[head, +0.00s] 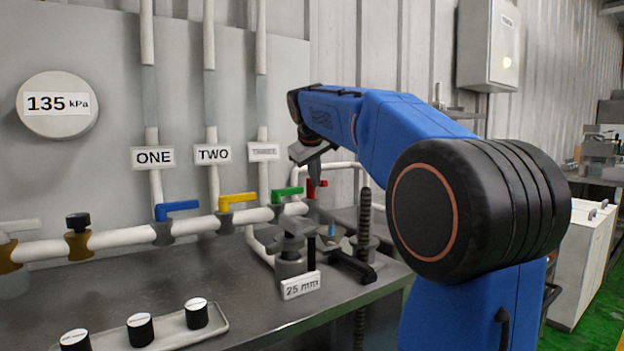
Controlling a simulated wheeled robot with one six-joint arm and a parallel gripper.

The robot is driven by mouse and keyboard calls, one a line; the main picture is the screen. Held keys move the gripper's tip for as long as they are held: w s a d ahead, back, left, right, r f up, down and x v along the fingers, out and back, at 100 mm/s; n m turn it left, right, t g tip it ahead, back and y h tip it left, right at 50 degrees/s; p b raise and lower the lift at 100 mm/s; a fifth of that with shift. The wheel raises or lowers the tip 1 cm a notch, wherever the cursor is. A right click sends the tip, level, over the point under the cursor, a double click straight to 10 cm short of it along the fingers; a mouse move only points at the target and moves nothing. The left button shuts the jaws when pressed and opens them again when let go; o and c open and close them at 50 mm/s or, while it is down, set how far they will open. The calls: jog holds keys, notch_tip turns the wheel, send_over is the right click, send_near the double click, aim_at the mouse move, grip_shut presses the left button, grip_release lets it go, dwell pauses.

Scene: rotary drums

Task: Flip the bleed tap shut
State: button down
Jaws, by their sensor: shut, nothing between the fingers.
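A tap with a red handle (318,184) sits at the right end of the white pipe line, just right of the green-handled tap (287,192). No label names the bleed tap, but the red one is the likeliest. My gripper (314,173) is shut and empty, pointing down right above the red handle. Its fingertips are small and dark here, and I cannot tell whether they touch the handle. My blue arm reaches in from the right. The handle's exact angle is partly hidden.
Blue (177,206) and yellow (238,199) taps stand along the pipe (110,239), under labels ONE and TWO. A round gauge (58,104) reads 135 kPa. A clamp fixture (290,262) marked 25 mm stands before the red tap. A tray (170,342) holds black-sided cylinders.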

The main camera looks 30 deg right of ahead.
jog(key=d+n, duration=0.1)
jog(key=d+n+y, duration=0.1)
jog(key=n+t+y, duration=0.1)
jog(key=n, duration=0.1)
jog(key=shift+s+d, duration=0.25)
jog(key=shift+d, duration=0.15)
jog(key=w+d+n+y, duration=0.3)
jog(key=d+n+y, duration=0.2)
jog(key=n, duration=0.5)
jog(key=shift+w+d+n+g+y, duration=0.35)
jog(key=shift+d+n+g+y, duration=0.05)
jog(key=shift+y, duration=0.6)
jog(key=shift+w, duration=0.1)
